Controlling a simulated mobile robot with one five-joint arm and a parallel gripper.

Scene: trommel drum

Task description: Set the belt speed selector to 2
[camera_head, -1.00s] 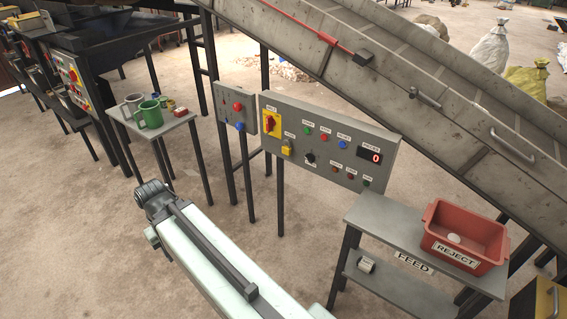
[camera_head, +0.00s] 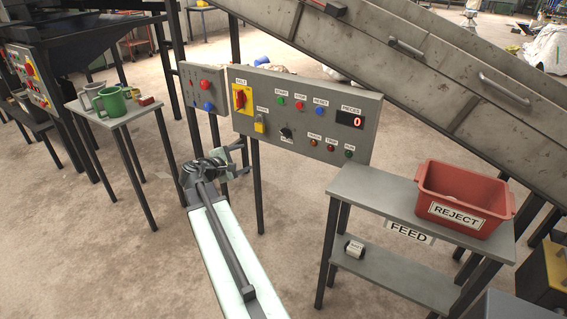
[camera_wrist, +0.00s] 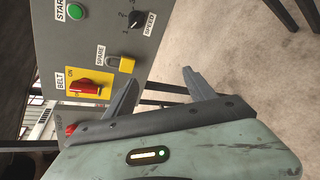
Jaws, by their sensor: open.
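The belt speed selector is a small black knob (camera_head: 286,132) low on the grey control panel (camera_head: 352,142). In the wrist view the knob (camera_wrist: 135,19) lies near the top, with the label SPEED beside it and small marks around it. I cannot read which mark it points to. My gripper (camera_head: 240,160) is in front of the panel's lower left, below and left of the knob. In the wrist view my gripper (camera_wrist: 162,77) has its two fingers spread apart with nothing between them, clear of the knob.
A feed table (camera_head: 350,185) with a red reject bin (camera_head: 425,190) stands right. A smaller button panel (camera_head: 203,88) stands left.

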